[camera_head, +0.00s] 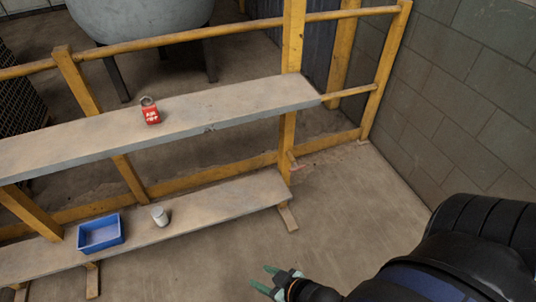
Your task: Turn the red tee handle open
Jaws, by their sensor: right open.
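I cannot make out a red tee handle for certain. A small thin red piece (308,166) shows low beside the foot of the yellow post, too small to tell its shape. My right gripper (267,278) is at the bottom middle, its greenish fingers apart and empty. It is well apart from the red piece, nearer to me and lower in the picture. My left gripper is out of view.
A red printed box (151,113) with a grey round thing (147,100) stands on the upper plank (230,103). The lower plank (220,200) holds a blue tray (101,243) and a white cup-like thing (159,215). A block wall (470,80) bounds the right; floor between is clear.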

